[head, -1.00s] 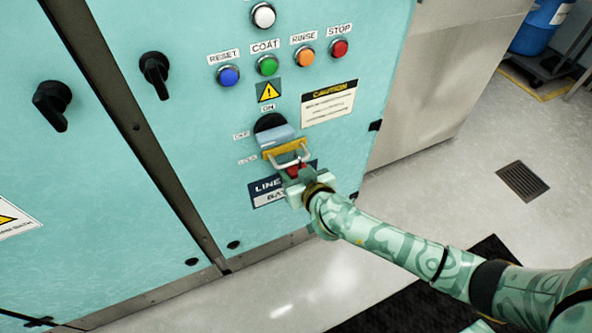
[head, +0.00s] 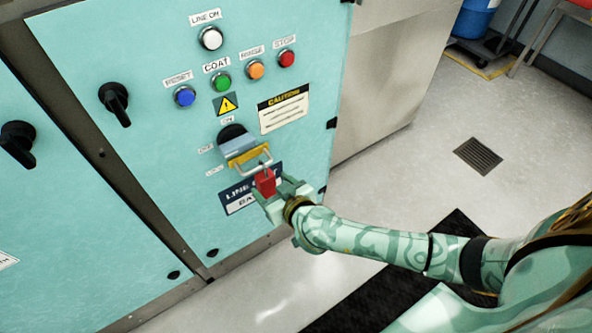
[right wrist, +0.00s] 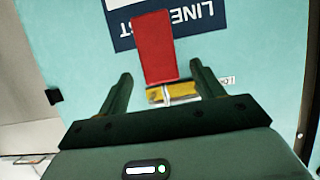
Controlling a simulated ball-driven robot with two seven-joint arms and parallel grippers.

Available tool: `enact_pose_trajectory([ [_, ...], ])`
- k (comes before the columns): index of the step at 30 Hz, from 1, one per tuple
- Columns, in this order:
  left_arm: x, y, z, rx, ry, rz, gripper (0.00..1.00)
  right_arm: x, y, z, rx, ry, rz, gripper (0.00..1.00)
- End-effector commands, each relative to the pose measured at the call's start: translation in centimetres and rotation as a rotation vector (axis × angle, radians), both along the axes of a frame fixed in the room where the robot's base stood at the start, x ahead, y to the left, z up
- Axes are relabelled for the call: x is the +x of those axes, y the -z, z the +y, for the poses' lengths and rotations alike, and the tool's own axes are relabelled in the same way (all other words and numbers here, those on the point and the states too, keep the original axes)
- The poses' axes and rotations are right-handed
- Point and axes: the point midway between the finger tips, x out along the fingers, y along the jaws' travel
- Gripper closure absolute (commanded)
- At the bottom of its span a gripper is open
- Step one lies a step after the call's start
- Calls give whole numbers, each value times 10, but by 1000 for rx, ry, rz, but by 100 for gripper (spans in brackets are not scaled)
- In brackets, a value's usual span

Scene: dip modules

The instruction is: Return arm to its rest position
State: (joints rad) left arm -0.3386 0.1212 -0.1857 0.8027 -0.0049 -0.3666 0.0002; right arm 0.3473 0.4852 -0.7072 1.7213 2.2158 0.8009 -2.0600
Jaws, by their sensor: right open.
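My right gripper (head: 274,192) is open in front of the cabinet panel, close to a red padlock (head: 265,182). The padlock hangs on a metal shackle below the yellow hasp (head: 248,157) at the grey-blue switch handle (head: 237,146). In the right wrist view my open fingers (right wrist: 160,75) stand apart, and the red padlock (right wrist: 154,45) shows between and beyond them, with a gap to each finger. The yellow hasp (right wrist: 174,91) shows there too. My left gripper is not in view.
The teal cabinet (head: 140,170) carries a blue button (head: 184,96), other coloured buttons and black knobs (head: 114,103). A steel cabinet (head: 385,80) stands to its right. The floor beyond has a drain grate (head: 478,156). A blue drum (head: 475,18) stands at the back right.

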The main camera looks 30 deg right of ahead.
Motion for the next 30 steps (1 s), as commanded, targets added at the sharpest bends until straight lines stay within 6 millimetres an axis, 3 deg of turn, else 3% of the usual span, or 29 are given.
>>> enact_pose_trajectory([
  [1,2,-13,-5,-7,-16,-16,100,-14,-20,-1,-3,-2,-10,33],
  [3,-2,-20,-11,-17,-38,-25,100,-32,-27,-1,0,-1,-9,33],
  [12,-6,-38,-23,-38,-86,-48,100,-85,-41,-3,0,-1,-5,33],
  [23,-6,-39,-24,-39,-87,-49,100,-93,-40,-3,4,1,-2,33],
  [30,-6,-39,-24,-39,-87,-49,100,-87,-46,8,191,-42,-90,33],
])
